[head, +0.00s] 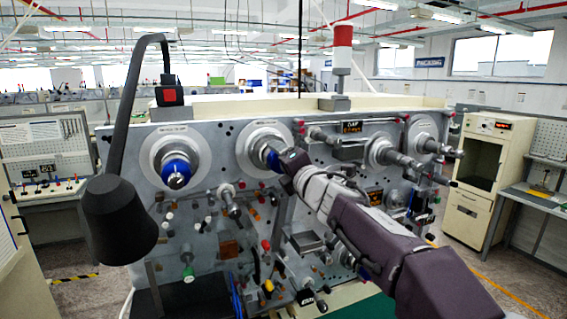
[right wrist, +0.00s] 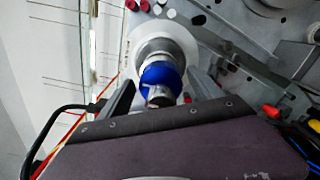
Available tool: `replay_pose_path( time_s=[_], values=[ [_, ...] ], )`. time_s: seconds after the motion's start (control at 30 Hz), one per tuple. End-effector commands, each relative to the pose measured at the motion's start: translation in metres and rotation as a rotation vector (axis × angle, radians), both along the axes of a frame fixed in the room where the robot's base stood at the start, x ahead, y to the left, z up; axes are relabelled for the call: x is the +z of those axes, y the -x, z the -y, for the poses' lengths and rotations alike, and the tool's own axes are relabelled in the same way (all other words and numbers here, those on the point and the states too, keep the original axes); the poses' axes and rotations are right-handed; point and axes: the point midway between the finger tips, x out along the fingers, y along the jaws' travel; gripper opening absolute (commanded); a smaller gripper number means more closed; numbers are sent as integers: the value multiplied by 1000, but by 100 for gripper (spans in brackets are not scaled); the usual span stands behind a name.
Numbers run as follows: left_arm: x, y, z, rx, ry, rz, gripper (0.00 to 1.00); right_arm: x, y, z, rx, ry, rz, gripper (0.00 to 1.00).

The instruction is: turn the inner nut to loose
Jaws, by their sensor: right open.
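A blue nut (head: 272,158) sits on the second spindle from the left, in front of a round white flange (head: 254,143). It also shows in the right wrist view as a blue ring (right wrist: 161,76) on a metal shaft. My right gripper (head: 284,161) is at this nut, with its arm coming from the lower right. In the right wrist view its fingers (right wrist: 162,84) stand apart, one on each side of the nut; I cannot tell whether they touch it. Another blue nut (head: 177,171) is on the leftmost spindle, with nothing near it. My left gripper is not in view.
The grey machine panel (head: 204,203) carries many small pegs and rollers below the spindles. A black lamp (head: 120,220) hangs in front at the left. Two more metal spindles (head: 384,151) (head: 430,143) stick out at the right. Space before the leftmost spindle is clear.

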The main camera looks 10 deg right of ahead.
Motion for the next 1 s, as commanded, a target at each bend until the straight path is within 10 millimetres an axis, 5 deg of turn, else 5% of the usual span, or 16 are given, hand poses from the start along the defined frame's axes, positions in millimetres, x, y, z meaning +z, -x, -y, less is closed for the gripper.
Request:
replay_pose_path(
  time_s=[0.17, 0.53, 1.0],
  values=[
    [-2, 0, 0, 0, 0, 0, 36, 1, 9, 2, 0, 0, 1, 75],
    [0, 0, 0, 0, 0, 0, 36, 1, 80, 16, -2, 1, 1, 75],
    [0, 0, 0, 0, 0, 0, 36, -1, 88, 17, 0, 0, 0, 75]
  ],
)
